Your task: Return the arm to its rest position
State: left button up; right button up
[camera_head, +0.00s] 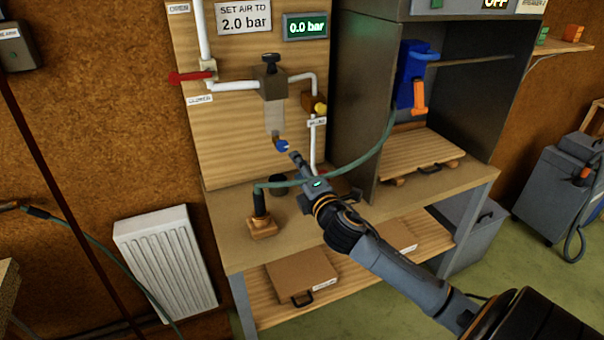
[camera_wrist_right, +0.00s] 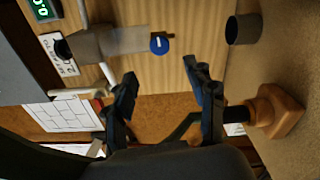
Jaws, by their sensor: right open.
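My right arm reaches in from the lower right in the head view. Its gripper (camera_head: 299,166) is over the workbench (camera_head: 224,222), just below and right of a small blue knob (camera_head: 282,146) under the regulator's clear bowl. In the right wrist view the two fingers of the gripper (camera_wrist_right: 160,78) stand apart with nothing between them. The blue knob (camera_wrist_right: 159,43) is beyond the fingertips, apart from them. My left gripper is out of view.
A green hose (camera_head: 375,157) runs behind the gripper to a tool on a wooden stand (camera_head: 261,229). A dark cup (camera_head: 279,186) stands nearby. The wooden panel carries a red lever (camera_head: 190,77) and a gauge reading 0.0 bar (camera_head: 306,26). A grey booth (camera_head: 357,110) stands right.

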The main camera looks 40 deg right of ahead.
jog(key=shift+v, duration=0.8)
jog(key=s+a+f+m+g+y, duration=0.1)
jog(key=s+a+f+m+g, duration=0.35)
jog(key=s+f, duration=0.4)
jog(key=s+a+f+m+g, duration=0.45)
jog(key=s+f+m, duration=0.2)
jog(key=f, duration=0.25)
jog(key=s+a+f+m+g+y, duration=0.25)
jog(key=s+a, duration=0.25)
jog(key=s, duration=0.3)
jog(key=s+a+f+m+g+y, duration=0.1)
jog(key=s+a+f+m+g, duration=0.15)
jog(key=s+a, duration=0.45)
notch_tip(320, 180, down, 26)
jog(key=s+d+g, duration=0.1)
jog(key=s+d, duration=0.1)
jog(key=s+d+f+n+g, duration=0.1)
jog(key=s+d+f, duration=0.1)
jog(key=s+f, duration=1.3)
jog(key=shift+s+d+f, duration=0.25)
jog(key=shift+s+d, duration=0.15)
jog(key=shift+s, duration=0.45)
